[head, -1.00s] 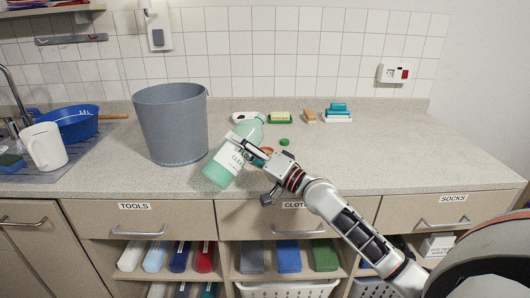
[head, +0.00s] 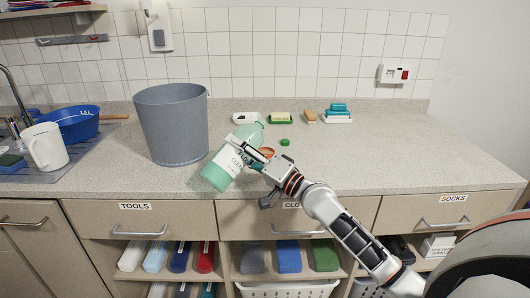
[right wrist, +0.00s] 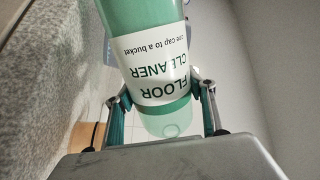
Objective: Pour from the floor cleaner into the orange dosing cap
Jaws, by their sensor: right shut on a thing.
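The floor cleaner (head: 218,176) is a pale green bottle with a white label. In the head view it is tilted over the counter, one end at lower left and the other at upper right. My right gripper (head: 246,151) is shut around it; in the right wrist view the fingers (right wrist: 161,100) sit on both sides of the bottle (right wrist: 140,20), whose label reads upside down. The orange dosing cap (head: 267,152) is on the counter just right of the bottle, partly hidden by the gripper. I cannot make out any liquid flowing. My left gripper is not in view.
A small green cap (head: 285,142) lies right of the orange one. A grey bucket (head: 172,125) stands to the left. Soap and sponges on dishes (head: 337,115) line the back. A white jug (head: 45,147) and blue basin (head: 72,122) are far left. The right counter is clear.

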